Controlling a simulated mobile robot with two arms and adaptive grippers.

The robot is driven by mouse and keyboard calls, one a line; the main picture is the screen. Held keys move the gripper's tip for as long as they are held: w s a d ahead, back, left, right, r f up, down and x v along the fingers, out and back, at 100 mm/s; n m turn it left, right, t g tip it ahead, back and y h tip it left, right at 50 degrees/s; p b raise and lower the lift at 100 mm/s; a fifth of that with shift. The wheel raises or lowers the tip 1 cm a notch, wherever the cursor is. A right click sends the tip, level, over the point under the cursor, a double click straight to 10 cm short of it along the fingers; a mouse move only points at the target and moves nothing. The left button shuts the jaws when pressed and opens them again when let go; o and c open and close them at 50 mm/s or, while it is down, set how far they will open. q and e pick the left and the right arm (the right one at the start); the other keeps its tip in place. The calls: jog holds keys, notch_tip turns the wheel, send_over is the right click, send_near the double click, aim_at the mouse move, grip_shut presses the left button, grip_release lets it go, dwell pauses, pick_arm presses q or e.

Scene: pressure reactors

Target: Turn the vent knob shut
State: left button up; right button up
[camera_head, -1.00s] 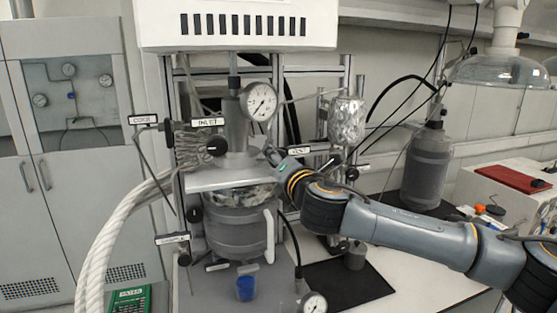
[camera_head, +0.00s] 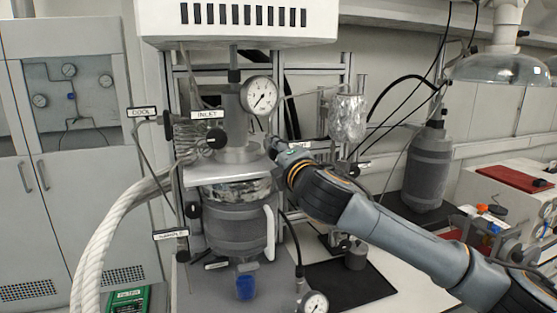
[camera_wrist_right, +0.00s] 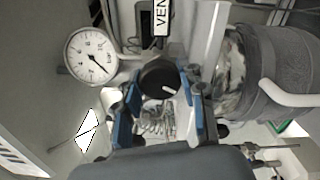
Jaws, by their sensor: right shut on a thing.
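The vent knob (camera_wrist_right: 158,77) is round and black with a white pointer line, below the VENT label (camera_wrist_right: 161,18) in the right wrist view. My right gripper (camera_wrist_right: 161,92) has its blue-padded fingers on either side of the knob and is shut on it. In the head view my right gripper (camera_head: 272,147) reaches from the right to the reactor head, just below the pressure gauge (camera_head: 260,96). The knob is hidden there behind the gripper, and the VENT label (camera_head: 298,145) is mostly covered. My left gripper is not in view.
The inlet knob (camera_head: 217,141) sits left of my gripper. The reactor vessel (camera_head: 236,222) hangs below, with a blue cup (camera_head: 245,288) under it. A foil-wrapped flask (camera_head: 347,121) stands close behind my wrist. A grey bottle (camera_head: 428,166) stands farther right.

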jog(key=m+b, duration=0.2)
jog(key=m, duration=0.4)
jog(key=shift+f, duration=0.15)
jog(key=m+b, duration=0.1)
jog(key=m, duration=0.2)
jog(key=shift+m, duration=1.8)
jog(key=o, duration=1.2)
jog(key=shift+c, duration=0.2)
jog(key=v, duration=1.2)
